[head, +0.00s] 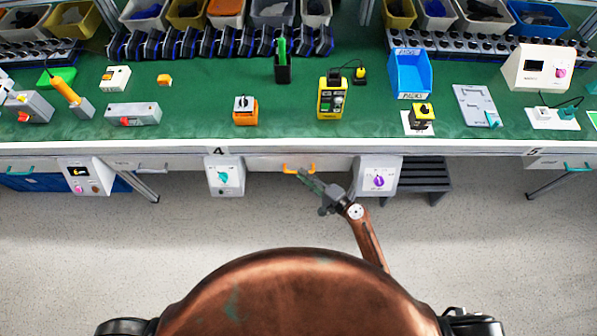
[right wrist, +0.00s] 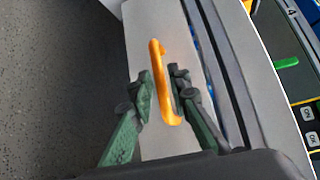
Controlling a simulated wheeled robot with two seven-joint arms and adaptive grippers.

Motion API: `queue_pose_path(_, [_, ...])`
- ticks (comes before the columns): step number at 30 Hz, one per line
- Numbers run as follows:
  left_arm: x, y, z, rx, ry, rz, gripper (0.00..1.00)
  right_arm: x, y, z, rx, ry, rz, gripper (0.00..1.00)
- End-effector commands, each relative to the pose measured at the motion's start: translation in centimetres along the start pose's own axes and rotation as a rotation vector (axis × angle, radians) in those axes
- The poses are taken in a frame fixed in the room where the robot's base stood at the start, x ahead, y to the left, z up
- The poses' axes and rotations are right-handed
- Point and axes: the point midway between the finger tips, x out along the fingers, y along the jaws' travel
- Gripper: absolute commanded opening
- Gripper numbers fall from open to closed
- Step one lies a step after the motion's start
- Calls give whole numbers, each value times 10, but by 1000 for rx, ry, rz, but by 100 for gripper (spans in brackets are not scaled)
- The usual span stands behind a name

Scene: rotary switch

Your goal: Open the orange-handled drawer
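The orange handle (head: 299,168) is on the pale drawer front (head: 262,163) under the bench edge, near label 4. In the right wrist view the handle (right wrist: 160,75) runs lengthwise along the pale drawer front (right wrist: 150,20). My right gripper (head: 308,177) is at the handle in the head view. In the right wrist view its two dark fingers (right wrist: 163,88) stand apart, one on each side of the handle's lower part. A gap shows between the left finger and the handle; the right finger is close to it, contact unclear. My left gripper is not in view.
A box with a teal knob (head: 225,177) hangs left of the drawer, and one with a purple knob (head: 378,178) hangs right of it. A dark step stool (head: 425,178) stands beyond that. The green bench top (head: 200,105) holds several devices. The floor in front is clear.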

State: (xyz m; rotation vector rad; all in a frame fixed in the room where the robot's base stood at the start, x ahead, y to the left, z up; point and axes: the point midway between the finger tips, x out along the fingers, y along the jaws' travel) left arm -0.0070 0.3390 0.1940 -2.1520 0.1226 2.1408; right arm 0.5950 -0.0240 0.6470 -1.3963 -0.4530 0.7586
Motion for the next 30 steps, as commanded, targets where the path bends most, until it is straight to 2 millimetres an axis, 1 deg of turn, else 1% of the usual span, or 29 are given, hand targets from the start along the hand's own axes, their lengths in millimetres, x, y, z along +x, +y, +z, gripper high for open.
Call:
queue_pose_path(1, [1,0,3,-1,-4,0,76,8,1,0,0,-1,0,17])
queue_pose_path(3, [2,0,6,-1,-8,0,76,17,1,0,0,0,1,17])
queue_pose_path(6, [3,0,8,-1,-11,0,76,26,2,0,0,1,1,17])
queue_pose_path(9, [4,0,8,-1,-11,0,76,31,2,-1,-1,1,2,17])
queue_pose_path(17, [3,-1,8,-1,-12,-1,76,32,1,-1,-2,2,2,17])
queue_pose_path(24, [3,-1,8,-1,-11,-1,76,31,2,-1,-2,2,3,1])
queue_pose_path(30, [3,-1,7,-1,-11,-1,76,31,2,-1,-1,2,3,0])
